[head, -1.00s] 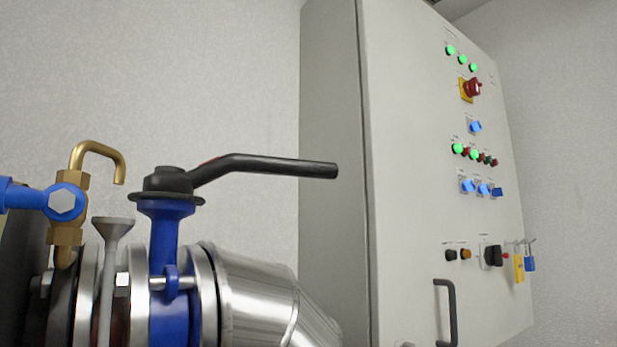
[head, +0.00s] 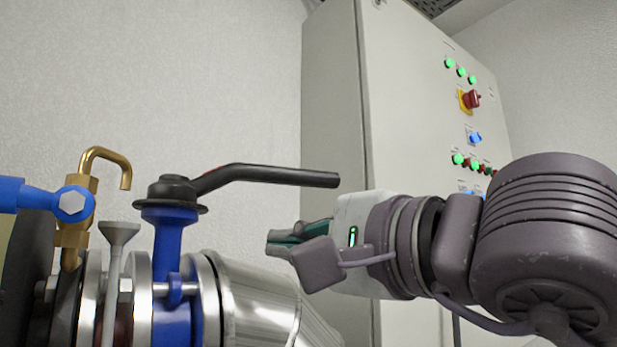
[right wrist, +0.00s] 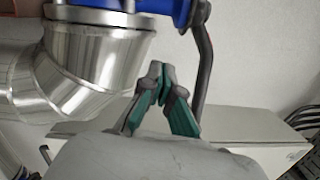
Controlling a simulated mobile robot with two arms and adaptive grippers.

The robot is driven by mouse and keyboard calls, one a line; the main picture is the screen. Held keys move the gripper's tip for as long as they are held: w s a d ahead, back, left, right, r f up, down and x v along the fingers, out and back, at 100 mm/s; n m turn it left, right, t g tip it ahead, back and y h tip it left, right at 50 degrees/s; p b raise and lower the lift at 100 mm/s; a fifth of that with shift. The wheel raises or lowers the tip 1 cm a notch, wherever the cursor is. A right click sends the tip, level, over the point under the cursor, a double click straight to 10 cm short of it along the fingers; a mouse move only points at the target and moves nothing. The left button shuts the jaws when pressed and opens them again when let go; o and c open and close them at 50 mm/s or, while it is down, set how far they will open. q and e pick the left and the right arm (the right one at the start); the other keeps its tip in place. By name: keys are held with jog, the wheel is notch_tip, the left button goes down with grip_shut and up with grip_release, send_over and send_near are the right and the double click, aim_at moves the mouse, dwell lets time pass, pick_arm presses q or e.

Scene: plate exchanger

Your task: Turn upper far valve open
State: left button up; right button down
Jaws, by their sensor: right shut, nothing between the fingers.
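The upper far valve has a black lever handle (head: 265,174) on a blue valve body (head: 168,235), with a black cap (head: 170,191) at its pivot. The lever points right in the head view, across the pipe toward the cabinet. My right gripper (head: 272,243) is below the lever and in front of the pipe, apart from the lever. In the right wrist view, the right gripper's fingertips (right wrist: 163,72) are together and empty. The lever (right wrist: 203,60) shows there just right of the fingers, with the blue body (right wrist: 165,9) above. My left gripper is not in view.
A silver insulated pipe (head: 250,290) runs below the lever. A grey control cabinet (head: 400,120) with lit buttons stands behind my right arm. A small brass valve (head: 80,215) with a blue handle (head: 40,196) is at the left. Space above the lever is clear.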

jog(key=s+d+r+m+t+h, duration=0.2)
jog(key=d+r+t+h, duration=0.3)
jog(key=d+r, duration=0.15)
jog(key=p, duration=0.7)
send_near(304, 179)
jog(key=shift+m, duration=0.3)
jog(key=x, duration=0.6)
jog(key=shift+a+r, duration=0.1)
jog(key=shift+r, duration=0.15)
jog(key=shift+w+a+p, duration=0.2)
jog(key=shift+w+p, duration=0.25)
jog(key=shift+w, duration=0.2)
jog(key=shift+f, duration=0.1)
